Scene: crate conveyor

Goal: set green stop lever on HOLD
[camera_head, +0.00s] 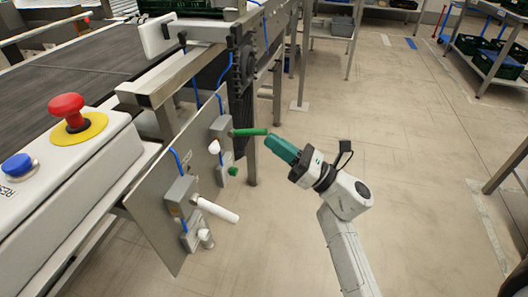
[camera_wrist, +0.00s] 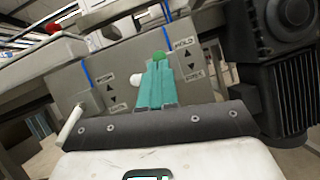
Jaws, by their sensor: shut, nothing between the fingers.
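The green stop lever (camera_head: 250,132) sticks out roughly level from a grey box on the upright metal panel (camera_head: 150,215). My gripper (camera_head: 272,143) is shut and empty, its teal fingers right at the lever's free end; whether they touch cannot be told. In the wrist view, a round green end (camera_wrist: 159,56) shows just beyond my fingertips (camera_wrist: 157,64). The HOLD label (camera_wrist: 182,44) is to its upper right, with an up arrow below it. A lower label is too small to read surely. My fingers hide the lever's base in the wrist view.
A white lever (camera_head: 217,210) sits on the same panel nearer the camera, and a green knob (camera_head: 233,171) is below the green lever. A red stop button (camera_head: 68,110) and a blue button (camera_head: 18,166) top the conveyor's housing. The floor (camera_head: 420,160) right of the panel is clear.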

